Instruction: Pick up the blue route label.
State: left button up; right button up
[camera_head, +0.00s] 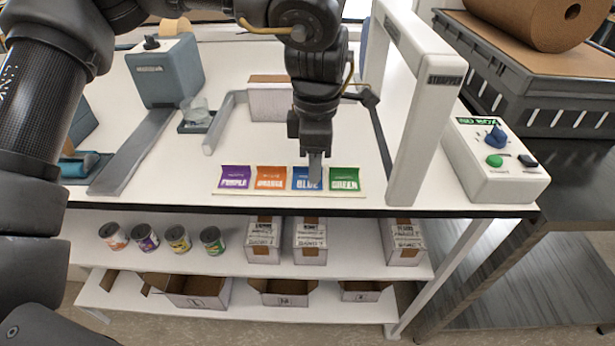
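The blue route label (302,184) lies in a row on a pale strip at the front edge of the white table. The purple label (234,178) and orange label (270,179) are to its left, and the green label (344,180) is to its right. My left gripper (315,180) points straight down over the blue label and covers its right part. Its fingertips appear at or just above the label; I cannot tell whether they touch it or how far apart they are. My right gripper is not in view.
A white arch (407,120) and a control box (492,160) with a green button stand on the right. A grey-blue machine (166,72) stands at the back left. A white box (270,100) sits behind my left gripper. Cans (178,239) and cartons (310,240) stand on the shelf below.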

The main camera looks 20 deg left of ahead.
pick_arm(q)
grip_shut()
jog(key=shift+r, duration=0.1)
dwell(0.3)
